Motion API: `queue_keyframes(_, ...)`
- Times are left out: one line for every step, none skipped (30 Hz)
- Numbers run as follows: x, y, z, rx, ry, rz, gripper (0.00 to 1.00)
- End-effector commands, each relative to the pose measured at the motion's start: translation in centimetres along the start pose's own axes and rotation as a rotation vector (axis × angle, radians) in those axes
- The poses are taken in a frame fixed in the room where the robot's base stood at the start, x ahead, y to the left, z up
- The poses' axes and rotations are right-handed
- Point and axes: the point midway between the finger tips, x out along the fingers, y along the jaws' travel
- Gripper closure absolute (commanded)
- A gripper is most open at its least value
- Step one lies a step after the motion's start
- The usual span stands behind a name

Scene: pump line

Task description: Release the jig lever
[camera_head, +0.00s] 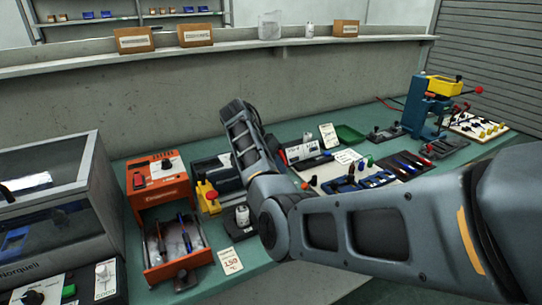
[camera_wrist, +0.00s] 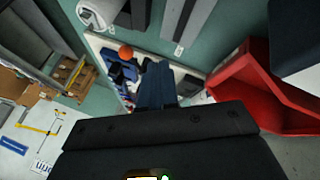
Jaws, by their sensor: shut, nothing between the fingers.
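A blue jig-like fixture (camera_head: 427,108) stands at the far right of the bench in the head view, with a yellow block (camera_head: 444,86) on top. A lever with a red knob (camera_head: 479,90) sticks out to its right. My gripper (camera_wrist: 157,84) shows in the wrist view as two dark fingers close together, shut and empty. An orange-red ball (camera_wrist: 126,51) shows just beyond and left of the fingers; I cannot tell if it is the lever's knob. In the head view my arm crosses the middle, and I cannot make out the fingertips.
An orange unit with an open drawer (camera_head: 178,253) and a clear-lidded case (camera_head: 50,200) stand at the left. A tool mat (camera_head: 412,174) and a green tray (camera_head: 347,134) lie beyond my arm. A red bin (camera_wrist: 265,95) is close at right in the wrist view.

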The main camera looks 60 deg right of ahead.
Motion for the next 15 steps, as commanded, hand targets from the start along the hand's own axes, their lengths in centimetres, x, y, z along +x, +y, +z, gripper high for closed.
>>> queue_keyframes(1.0,0.1,-0.1,0.000,-0.001,0.002,1.00)
queue_keyframes(1.6,0.1,-0.1,-0.001,-0.002,0.003,1.00)
queue_keyframes(2.4,0.1,0.0,-0.001,-0.001,0.002,1.00)
queue_keyframes(2.6,0.4,0.0,0.000,-0.001,0.002,1.00)
queue_keyframes(2.7,0.9,0.0,0.001,0.000,0.000,1.00)
queue_keyframes(3.0,1.4,0.0,0.001,0.000,0.001,1.00)
queue_keyframes(3.2,1.6,0.1,0.001,0.000,0.000,1.00)
queue_keyframes(3.5,1.9,0.1,0.001,0.000,0.001,1.00)
queue_keyframes(3.7,2.3,0.1,0.001,0.000,0.000,1.00)
queue_keyframes(3.9,2.5,0.1,0.001,0.000,0.000,1.00)
queue_keyframes(4.1,2.7,0.2,0.000,0.000,0.000,1.00)
queue_keyframes(4.2,2.9,0.2,0.000,0.000,0.000,1.00)
queue_keyframes(4.3,3.0,0.2,0.000,0.000,0.000,1.00)
queue_keyframes(4.4,3.1,0.2,0.000,0.000,0.000,1.00)
queue_keyframes(4.5,3.2,0.2,0.000,0.000,0.000,1.00)
